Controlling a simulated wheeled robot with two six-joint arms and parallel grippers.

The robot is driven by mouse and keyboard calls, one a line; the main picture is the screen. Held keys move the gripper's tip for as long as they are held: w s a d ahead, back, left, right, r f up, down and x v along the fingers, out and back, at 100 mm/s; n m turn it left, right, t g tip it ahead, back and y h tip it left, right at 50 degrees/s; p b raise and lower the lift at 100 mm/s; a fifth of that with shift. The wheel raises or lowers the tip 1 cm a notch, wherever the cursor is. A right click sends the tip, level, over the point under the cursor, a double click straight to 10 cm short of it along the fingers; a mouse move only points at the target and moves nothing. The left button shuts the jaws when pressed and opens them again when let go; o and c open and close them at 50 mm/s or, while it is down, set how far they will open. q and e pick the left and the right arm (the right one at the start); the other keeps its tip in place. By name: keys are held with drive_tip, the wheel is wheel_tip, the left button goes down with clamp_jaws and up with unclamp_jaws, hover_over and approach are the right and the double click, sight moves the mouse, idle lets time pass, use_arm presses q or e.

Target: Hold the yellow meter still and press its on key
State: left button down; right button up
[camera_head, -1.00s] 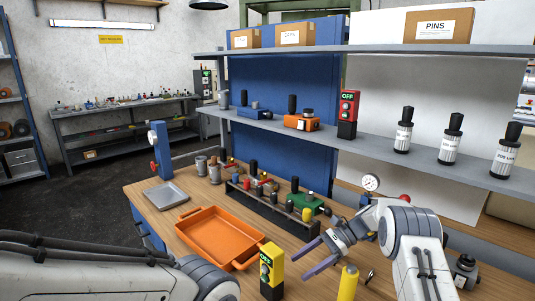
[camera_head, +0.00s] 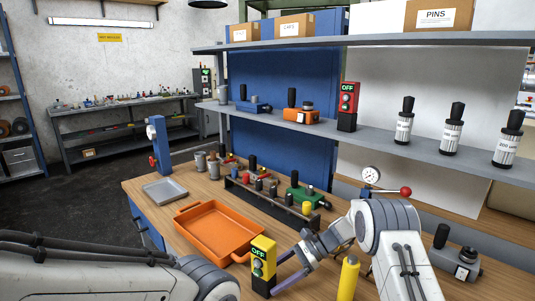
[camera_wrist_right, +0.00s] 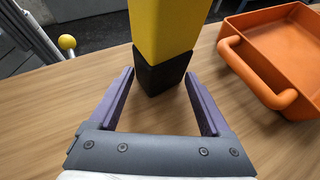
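The yellow meter (camera_head: 263,262) stands upright on the wooden table, just right of the orange tray. Its small display reads OFF, with round keys below it. In the right wrist view its yellow body (camera_wrist_right: 168,25) and black base (camera_wrist_right: 160,72) are ahead; the top is cut off. My right gripper (camera_head: 277,276) is low beside the meter. In the right wrist view the gripper (camera_wrist_right: 158,74) is open, its purple fingertips on either side of the black base with gaps showing. My left arm comes in at the bottom left; its gripper is out of view.
The orange tray (camera_head: 215,238) lies close left of the meter. A yellow cylinder (camera_head: 348,279) stands to the right of my right gripper. A rack with several dark-handled pieces (camera_head: 270,201) is behind. A red meter (camera_head: 347,106) stands on the shelf above.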

drive_tip(key=shift+s+a+f, duration=0.1)
drive_tip(key=shift+a+f, duration=0.05)
clamp_jaws()
idle(1.4)
drive_tip(key=shift+o, duration=1.7)
unclamp_jaws()
